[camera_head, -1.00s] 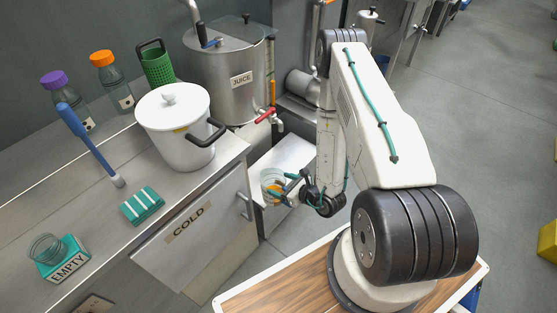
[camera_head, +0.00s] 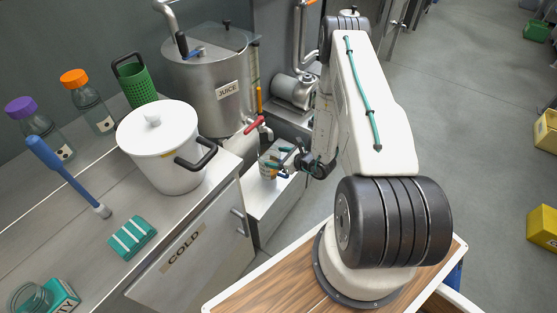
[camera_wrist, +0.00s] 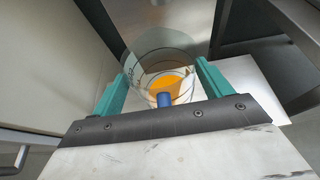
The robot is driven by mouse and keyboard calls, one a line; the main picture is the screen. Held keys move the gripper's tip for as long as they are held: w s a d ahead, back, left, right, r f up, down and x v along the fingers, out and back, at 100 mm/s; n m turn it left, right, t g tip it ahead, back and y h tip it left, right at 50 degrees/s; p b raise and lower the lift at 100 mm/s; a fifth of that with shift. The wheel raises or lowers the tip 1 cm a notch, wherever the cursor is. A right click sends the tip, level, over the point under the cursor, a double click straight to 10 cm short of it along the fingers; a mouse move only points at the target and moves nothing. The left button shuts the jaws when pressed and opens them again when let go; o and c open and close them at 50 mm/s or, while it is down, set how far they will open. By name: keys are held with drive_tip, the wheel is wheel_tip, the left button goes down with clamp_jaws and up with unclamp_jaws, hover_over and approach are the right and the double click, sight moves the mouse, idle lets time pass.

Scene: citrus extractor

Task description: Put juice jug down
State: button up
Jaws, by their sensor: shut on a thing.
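The juice jug (camera_head: 268,168) is a small clear vessel with orange juice in the bottom. My gripper (camera_head: 287,164) is shut on it, reaching in from the right. In the wrist view the jug (camera_wrist: 158,68) sits between my two teal fingers (camera_wrist: 160,88), with its blue handle (camera_wrist: 164,99) towards the wrist. The jug is over the low metal shelf (camera_head: 262,200), below and in front of the juice tank's tap. I cannot tell whether its base touches the shelf.
The juice tank (camera_head: 215,95) has a red-handled tap (camera_head: 255,126). A white lidded pot (camera_head: 160,150) stands on the counter at left, above the COLD door (camera_head: 185,250).

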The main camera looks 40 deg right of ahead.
drive_tip(key=shift+w+d+f, duration=0.1)
drive_tip(key=shift+w+d, duration=0.55)
drive_tip(key=shift+d, duration=0.15)
drive_tip(key=shift+f, duration=1.85)
drive_tip(key=o, duration=1.5)
